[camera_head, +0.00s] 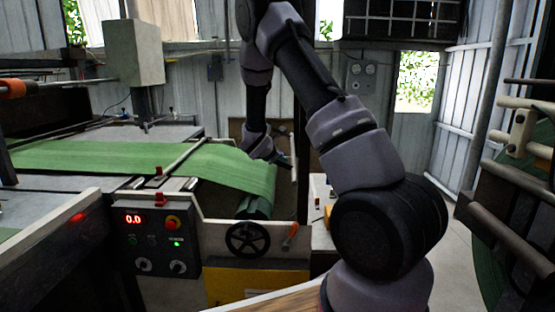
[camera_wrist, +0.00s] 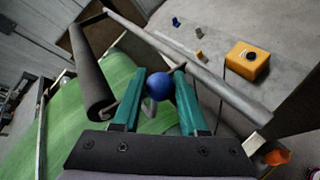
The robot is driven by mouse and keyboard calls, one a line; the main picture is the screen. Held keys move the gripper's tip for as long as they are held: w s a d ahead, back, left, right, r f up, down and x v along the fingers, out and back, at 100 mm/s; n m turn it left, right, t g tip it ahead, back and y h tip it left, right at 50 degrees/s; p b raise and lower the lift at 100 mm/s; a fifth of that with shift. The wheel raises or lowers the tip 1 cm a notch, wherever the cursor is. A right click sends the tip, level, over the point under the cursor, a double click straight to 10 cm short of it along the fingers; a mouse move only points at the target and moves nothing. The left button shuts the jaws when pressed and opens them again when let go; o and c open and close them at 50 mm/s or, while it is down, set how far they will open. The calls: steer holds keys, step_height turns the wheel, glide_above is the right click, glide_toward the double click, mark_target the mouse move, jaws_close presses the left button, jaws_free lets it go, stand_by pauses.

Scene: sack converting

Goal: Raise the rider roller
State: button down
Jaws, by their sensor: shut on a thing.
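A dark roller (camera_wrist: 90,75), which looks like the rider roller, lies over the green woven web (camera_wrist: 55,120) at the left of the wrist view. My gripper (camera_wrist: 160,78) has its teal fingers shut on a blue ball knob (camera_wrist: 158,90). A grey bent rod shows just left of the knob; how it joins the roller is hidden. In the head view my gripper (camera_head: 283,160) is small, at the far right edge of the green web (camera_head: 230,166), and the knob cannot be made out there.
A control panel (camera_head: 155,240) with a "0.0" display stands at the front left, beside a black handwheel (camera_head: 248,239). A light metal bar (camera_wrist: 200,72) crosses beyond my fingers. A yellow box (camera_wrist: 248,61) lies past it. An orange handle (camera_wrist: 276,157) is at lower right.

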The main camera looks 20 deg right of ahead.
steer(key=shift+s+d+r, duration=0.1)
steer(key=shift+d+r, duration=0.2)
steer(key=shift+d, duration=0.25)
steer(key=shift+c, duration=2.3)
jaws_free()
steer(key=shift+f, duration=0.1)
steer(key=shift+a, duration=0.15)
steer(key=shift+s+a, duration=0.15)
steer(key=v, duration=1)
steer(key=shift+s+a, duration=0.1)
